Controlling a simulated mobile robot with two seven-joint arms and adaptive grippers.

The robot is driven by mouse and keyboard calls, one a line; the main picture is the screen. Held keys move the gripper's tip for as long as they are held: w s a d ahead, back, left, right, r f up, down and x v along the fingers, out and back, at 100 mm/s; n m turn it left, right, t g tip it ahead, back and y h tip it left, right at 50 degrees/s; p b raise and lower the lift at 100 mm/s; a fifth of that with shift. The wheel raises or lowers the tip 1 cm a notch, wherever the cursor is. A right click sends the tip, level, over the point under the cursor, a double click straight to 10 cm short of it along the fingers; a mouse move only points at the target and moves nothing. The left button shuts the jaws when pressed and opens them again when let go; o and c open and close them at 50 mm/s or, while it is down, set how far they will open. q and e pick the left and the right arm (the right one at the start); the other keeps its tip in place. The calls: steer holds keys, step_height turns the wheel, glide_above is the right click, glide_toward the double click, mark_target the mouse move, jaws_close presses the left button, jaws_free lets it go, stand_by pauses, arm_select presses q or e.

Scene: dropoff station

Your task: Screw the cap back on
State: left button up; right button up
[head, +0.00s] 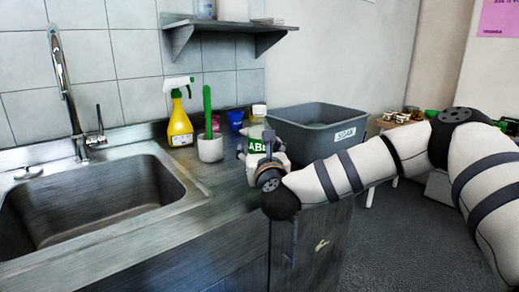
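A bottle with a green label (257,146) stands on the counter near its right end, beside the grey bin. A pale cap-like top (259,109) shows at its upper end; I cannot tell whether it is a cap screwed on. My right gripper (257,152) is at the bottle, reaching in from the right, with finger parts at both sides of the label. The gripper and wrist hide the lower part of the bottle. Whether the fingers press on it is too small to tell. No separate loose cap can be made out. My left gripper is not in view.
A grey bin marked SOAK (318,116) stands right behind the bottle. A yellow spray bottle (179,128), a white cup with a green brush (210,148) and a blue cup (235,120) stand to the left. The sink (95,205) is at left, a shelf (230,28) above.

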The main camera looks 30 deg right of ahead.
steer(key=shift+r, duration=0.1)
steer(key=shift+s+r, duration=0.1)
steer(key=shift+r, duration=0.15)
steer(key=v, duration=1.1)
steer(key=shift+s+a+f, duration=0.1)
steer(key=shift+s+a, duration=0.1)
steer(key=shift+s, duration=0.15)
steer(key=shift+f, duration=0.1)
